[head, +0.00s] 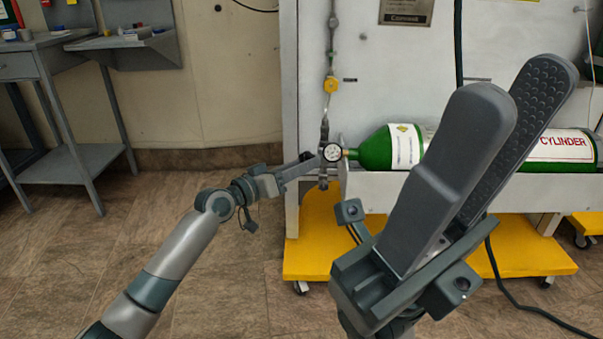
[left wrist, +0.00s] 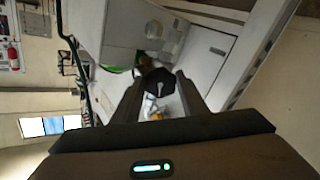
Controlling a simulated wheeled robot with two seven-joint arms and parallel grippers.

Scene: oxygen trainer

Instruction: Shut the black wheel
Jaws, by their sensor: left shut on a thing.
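The black wheel (left wrist: 156,84) shows in the left wrist view as a dark, many-sided knob with a light stem-like mark, between my left fingers. My left gripper (left wrist: 158,92) is shut on it. In the head view my left gripper (head: 308,159) reaches the valve fittings just left of the round white gauge (head: 332,152); the wheel itself is not clear there. The green cylinder (head: 374,151) lies on its side to the right of the gauge. My right gripper (head: 520,85) is open and empty, large in the foreground, hiding part of the cylinder.
The cylinder rests against a white panel (head: 303,60) on a yellow wheeled base (head: 305,258). A yellow fitting (head: 330,85) hangs on a line above the gauge. A grey table (head: 75,166) stands at the left. A black cable (head: 535,312) lies on the floor at right.

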